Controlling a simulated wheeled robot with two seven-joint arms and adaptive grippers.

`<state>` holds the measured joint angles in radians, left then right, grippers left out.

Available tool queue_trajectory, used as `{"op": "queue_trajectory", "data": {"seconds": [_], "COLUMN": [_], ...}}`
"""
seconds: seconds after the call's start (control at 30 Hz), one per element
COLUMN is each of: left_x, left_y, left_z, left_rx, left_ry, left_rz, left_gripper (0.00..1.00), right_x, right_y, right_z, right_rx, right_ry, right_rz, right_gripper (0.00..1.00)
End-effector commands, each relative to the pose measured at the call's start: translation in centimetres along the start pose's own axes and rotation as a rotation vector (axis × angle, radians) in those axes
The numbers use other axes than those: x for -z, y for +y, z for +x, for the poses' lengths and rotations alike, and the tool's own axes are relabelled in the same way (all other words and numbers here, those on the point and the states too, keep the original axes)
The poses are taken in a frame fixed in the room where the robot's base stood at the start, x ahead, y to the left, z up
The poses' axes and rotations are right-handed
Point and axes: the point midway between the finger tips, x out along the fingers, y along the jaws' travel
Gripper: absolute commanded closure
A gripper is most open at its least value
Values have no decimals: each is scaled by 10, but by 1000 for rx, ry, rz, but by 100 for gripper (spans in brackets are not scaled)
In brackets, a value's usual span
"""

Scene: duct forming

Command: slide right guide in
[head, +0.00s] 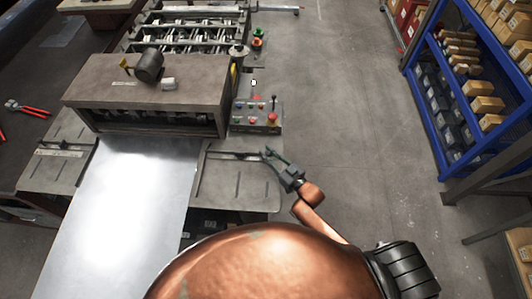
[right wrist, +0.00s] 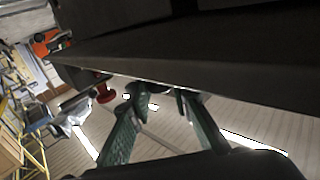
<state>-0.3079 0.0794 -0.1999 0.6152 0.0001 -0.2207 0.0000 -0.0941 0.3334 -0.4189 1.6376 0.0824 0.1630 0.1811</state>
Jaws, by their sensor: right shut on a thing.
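The right guide (head: 236,156) is a slim bar on the grey side table right of the metal sheet (head: 130,205). My right gripper (head: 269,154) is at the guide's outer right end and is shut on it. In the right wrist view, the green fingers (right wrist: 162,97) reach up to a dark edge that crosses the top of the picture; the grip itself is partly hidden there. The left guide (head: 62,152) lies on the opposite side table. My left gripper is not in view.
The forming machine (head: 150,90) stands behind the sheet, with a control panel (head: 256,115) just beyond my right gripper. A blue shelf rack (head: 440,125) with boxes stands at the right. The floor (head: 340,110) between is clear.

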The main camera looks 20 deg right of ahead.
Motion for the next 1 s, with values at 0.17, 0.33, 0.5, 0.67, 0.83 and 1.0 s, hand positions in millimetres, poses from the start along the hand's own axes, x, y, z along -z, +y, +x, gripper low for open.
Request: {"op": "queue_trajectory", "data": {"seconds": [0.17,0.33,0.5,0.67,0.83,1.0], "left_x": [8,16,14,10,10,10], "left_y": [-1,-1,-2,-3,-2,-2], "left_z": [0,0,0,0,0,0], "left_rx": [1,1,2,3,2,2], "left_ry": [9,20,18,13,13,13], "left_rz": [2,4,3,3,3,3], "left_gripper": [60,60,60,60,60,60], "right_x": [0,0,0,-1,-2,-2], "right_y": [1,1,0,1,1,1], "right_z": [-1,0,0,-8,-37,-73], "right_rx": [-1,0,1,0,0,0], "right_ry": [1,1,0,-1,-4,-3], "right_rz": [-1,-1,-1,-1,0,-1], "right_gripper": [73,65,65,65,65,65]}}
